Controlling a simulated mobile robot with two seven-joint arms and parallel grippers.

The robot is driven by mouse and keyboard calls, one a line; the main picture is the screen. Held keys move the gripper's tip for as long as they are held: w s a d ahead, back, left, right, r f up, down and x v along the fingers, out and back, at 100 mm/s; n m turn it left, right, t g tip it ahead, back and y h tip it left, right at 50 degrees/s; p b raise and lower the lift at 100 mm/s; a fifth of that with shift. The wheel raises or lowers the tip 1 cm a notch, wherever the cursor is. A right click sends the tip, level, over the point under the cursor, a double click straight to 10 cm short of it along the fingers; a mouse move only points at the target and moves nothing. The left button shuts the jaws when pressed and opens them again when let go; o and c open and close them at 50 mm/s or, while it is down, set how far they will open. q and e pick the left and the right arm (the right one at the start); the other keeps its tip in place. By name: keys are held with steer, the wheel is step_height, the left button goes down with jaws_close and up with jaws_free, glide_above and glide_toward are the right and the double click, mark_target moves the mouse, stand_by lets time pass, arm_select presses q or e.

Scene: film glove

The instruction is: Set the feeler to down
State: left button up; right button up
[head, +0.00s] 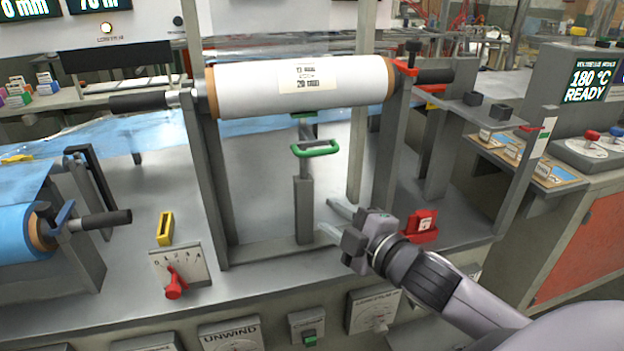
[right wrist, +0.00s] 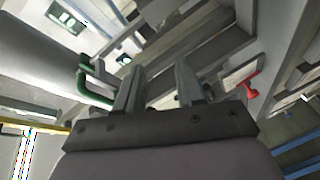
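A green loop handle (head: 315,149) sits on an upright grey post (head: 304,205) below the white film roll (head: 300,86); it looks like the feeler, though no readable label confirms this. The handle stands raised, close under the roll. My right gripper (head: 326,215) is open and empty, to the right of the post and below the handle, with its fingers pointing left. In the right wrist view the two fingers (right wrist: 158,78) are apart with nothing between them, and the green handle (right wrist: 92,80) shows to the left of them. My left gripper is not in view.
Grey frame uprights (head: 203,185) flank the post on both sides. A red block (head: 421,226) sits just right of my right gripper. A dial with a red lever (head: 175,284) and a yellow block (head: 165,229) are at front left.

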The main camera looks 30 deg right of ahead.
mark_target(321, 154)
steer(key=r+n+t+b, duration=0.1)
steer(key=r+n, duration=0.1)
steer(key=r, duration=0.1)
steer(key=r+n+t+b, duration=0.1)
steer(key=r+n, duration=0.1)
steer(key=r, duration=0.1)
steer(key=r+n+y+b, duration=0.1)
steer(key=r+n, duration=0.1)
steer(key=r, duration=0.1)
steer(key=shift+w+d+r+t, duration=0.15)
steer(key=shift+d+r+t, duration=0.05)
steer(key=shift+r+t, duration=0.2)
steer(key=shift+x, duration=0.85)
steer(key=shift+p+x, duration=0.6)
steer(key=shift+x, duration=2.05)
steer(key=shift+w, duration=0.1)
